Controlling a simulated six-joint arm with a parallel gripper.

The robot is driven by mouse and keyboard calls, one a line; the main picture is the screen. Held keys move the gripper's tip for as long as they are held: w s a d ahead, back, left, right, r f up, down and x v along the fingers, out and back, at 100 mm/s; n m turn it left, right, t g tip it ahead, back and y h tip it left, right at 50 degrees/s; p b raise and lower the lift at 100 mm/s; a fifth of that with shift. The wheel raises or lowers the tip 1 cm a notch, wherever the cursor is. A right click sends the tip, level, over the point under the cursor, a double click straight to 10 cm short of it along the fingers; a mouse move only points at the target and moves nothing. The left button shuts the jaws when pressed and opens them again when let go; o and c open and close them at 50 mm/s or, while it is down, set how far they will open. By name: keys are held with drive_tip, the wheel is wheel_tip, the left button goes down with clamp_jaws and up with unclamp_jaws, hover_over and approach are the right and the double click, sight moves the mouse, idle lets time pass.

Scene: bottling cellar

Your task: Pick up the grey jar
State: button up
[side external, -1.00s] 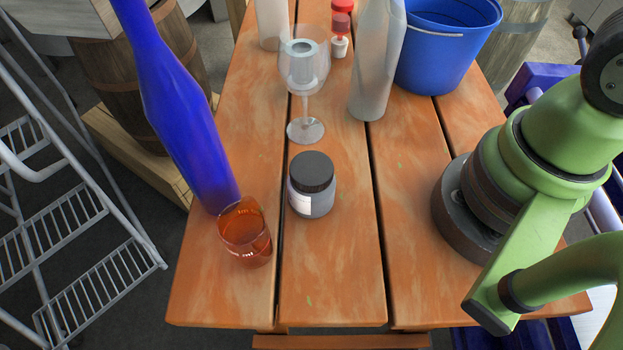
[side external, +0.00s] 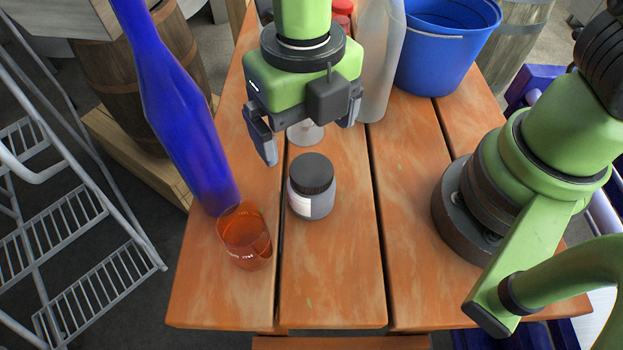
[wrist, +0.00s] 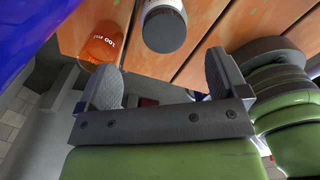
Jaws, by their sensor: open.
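The grey jar (side external: 312,200) has a black lid and a white label and stands upright on the wooden table. It also shows in the wrist view (wrist: 164,27), beyond and above my fingers. My gripper (side external: 306,138) is open and empty. In the side view its fingers appear above and behind the jar, not touching it. In the wrist view the two fingers (wrist: 166,85) are spread wide with nothing between them.
An orange beaker (side external: 245,238) and a tall blue bottle (side external: 178,110) stand left of the jar. A glass (side external: 305,133) is mostly hidden behind my gripper. A grey bottle (side external: 382,60) and blue bucket (side external: 445,50) stand at the back right. The front table (side external: 335,285) is clear.

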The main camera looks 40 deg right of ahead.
sight(311, 169)
drive_tip(key=f, duration=0.8)
drive_tip(key=shift+s+d+f, duration=0.2)
drive_tip(key=shift+s, duration=0.1)
drive_tip(key=c, duration=1.1)
